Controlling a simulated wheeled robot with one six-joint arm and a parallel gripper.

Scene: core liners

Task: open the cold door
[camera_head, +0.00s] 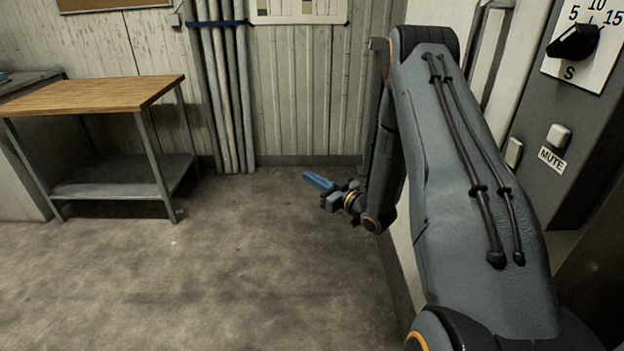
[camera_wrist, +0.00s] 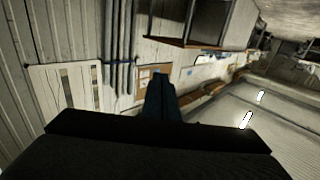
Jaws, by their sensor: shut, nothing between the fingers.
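My gripper (camera_head: 318,181) is shut and empty, its blue fingers pointing left over the open floor. In the wrist view the joined blue fingers (camera_wrist: 161,98) stand up in the middle, with nothing between them. A pale panel (camera_head: 402,240), perhaps the cold door, runs along the right side, largely hidden behind my arm. A metal bar (camera_head: 476,45) shows at the top right beside my arm; I cannot tell whether it is the door's handle. My gripper is apart from the panel and touches nothing.
A wooden-topped workbench (camera_head: 100,94) stands at the left. Vertical pipes (camera_head: 222,95) run up the corrugated back wall. A grey control box (camera_head: 575,125) with a dial and a MUTE label is at the right. The floor (camera_head: 220,270) between is clear.

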